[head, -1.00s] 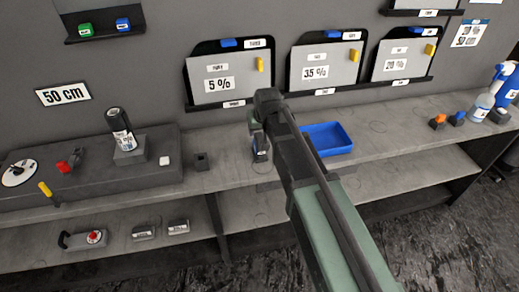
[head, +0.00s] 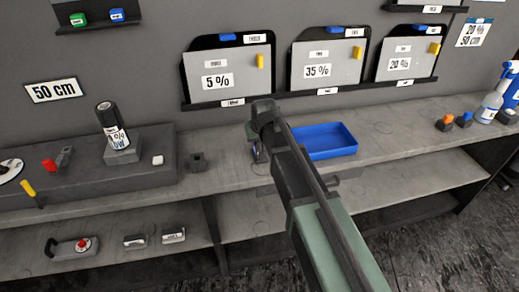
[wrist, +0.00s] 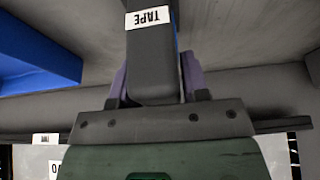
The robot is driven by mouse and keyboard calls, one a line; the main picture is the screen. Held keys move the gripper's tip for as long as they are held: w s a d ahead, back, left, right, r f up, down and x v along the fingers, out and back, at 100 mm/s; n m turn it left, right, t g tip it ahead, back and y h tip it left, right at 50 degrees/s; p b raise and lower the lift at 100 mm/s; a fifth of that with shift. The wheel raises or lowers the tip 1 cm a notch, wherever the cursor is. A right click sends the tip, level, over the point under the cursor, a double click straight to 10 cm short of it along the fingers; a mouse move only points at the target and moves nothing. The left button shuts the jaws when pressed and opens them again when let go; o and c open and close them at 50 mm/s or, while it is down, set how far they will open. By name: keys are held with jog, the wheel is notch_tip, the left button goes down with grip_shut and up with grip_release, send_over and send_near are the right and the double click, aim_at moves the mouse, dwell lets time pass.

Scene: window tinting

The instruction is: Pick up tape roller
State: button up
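The tape roller (wrist: 151,55) is a dark grey block with a white TAPE label. In the wrist view it stands upside down in the picture, between the purple-faced fingers of my gripper (wrist: 155,75). One finger lies close along each side of it; whether they press on it I cannot tell. In the head view my gripper (head: 261,135) points down at the shelf, left of the blue tray. It hides most of the tape roller (head: 257,152), of which only a small part shows beside my arm.
The blue tray (head: 350,152) sits close to the right of my gripper. The raised dark bench with a bottle (head: 113,123) is further left. Tint panels (head: 230,72) hang on the wall behind.

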jog(key=c, duration=0.6)
jog(key=shift+r, duration=0.15)
